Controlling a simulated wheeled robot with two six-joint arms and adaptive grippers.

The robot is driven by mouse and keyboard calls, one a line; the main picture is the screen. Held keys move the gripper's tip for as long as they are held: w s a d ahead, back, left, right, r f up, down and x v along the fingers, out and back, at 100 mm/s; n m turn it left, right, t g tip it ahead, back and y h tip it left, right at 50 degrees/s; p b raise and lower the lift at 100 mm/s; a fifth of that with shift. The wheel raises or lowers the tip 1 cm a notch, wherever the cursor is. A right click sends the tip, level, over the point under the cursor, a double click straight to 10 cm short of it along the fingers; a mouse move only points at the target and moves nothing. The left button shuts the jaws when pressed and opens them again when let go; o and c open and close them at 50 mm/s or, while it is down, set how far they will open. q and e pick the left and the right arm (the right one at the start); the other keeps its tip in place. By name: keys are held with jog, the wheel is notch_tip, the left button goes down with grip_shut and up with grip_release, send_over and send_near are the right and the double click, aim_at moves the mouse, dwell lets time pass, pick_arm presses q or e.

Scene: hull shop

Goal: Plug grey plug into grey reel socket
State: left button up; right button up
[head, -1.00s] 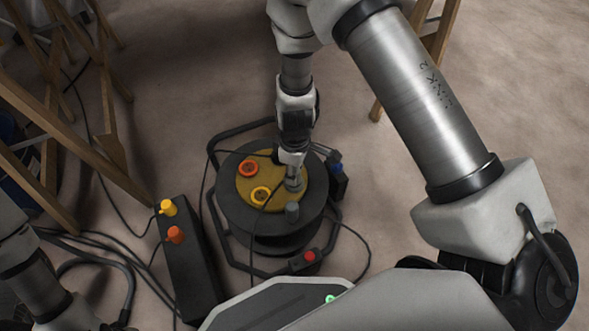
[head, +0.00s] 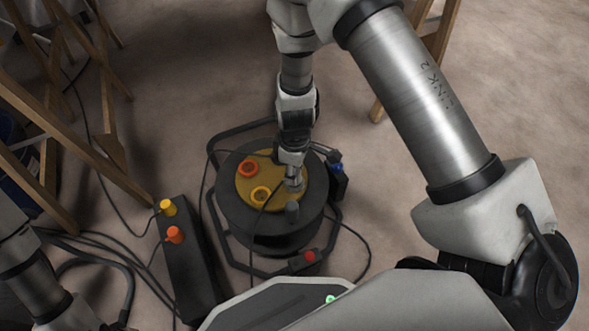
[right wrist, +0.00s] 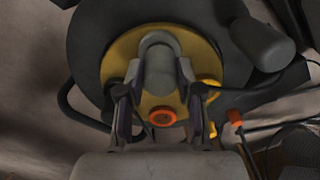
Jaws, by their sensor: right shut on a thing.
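The grey plug (right wrist: 160,65) is between the two fingers of my right gripper (head: 292,182), which is shut on it. In the right wrist view the plug lies over the yellow face (right wrist: 117,75) of the reel, and the fingers stand on either side of it. The cable reel (head: 230,208) is a black drum on a tubular frame. Its face has an orange socket (head: 248,168) and a yellow socket (head: 261,195). The grey socket is hidden under the plug and gripper, so I cannot tell if the plug is seated. My left gripper is out of view.
A dark grey knob (head: 292,212) stands up at the drum's near edge. A black box (head: 190,270) with yellow (head: 168,207) and orange plugs (head: 175,234) stands left of the reel. Loose cables cross the floor. Wooden trestles (head: 75,180) stand at the left.

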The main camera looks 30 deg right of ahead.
jog(key=shift+f+b, duration=0.6)
jog(key=shift+f, duration=0.05)
jog(key=o, duration=1.1)
jog(key=shift+o, duration=0.2)
jog(key=shift+r, duration=0.1)
notch_tip(320, 180, up, 12)
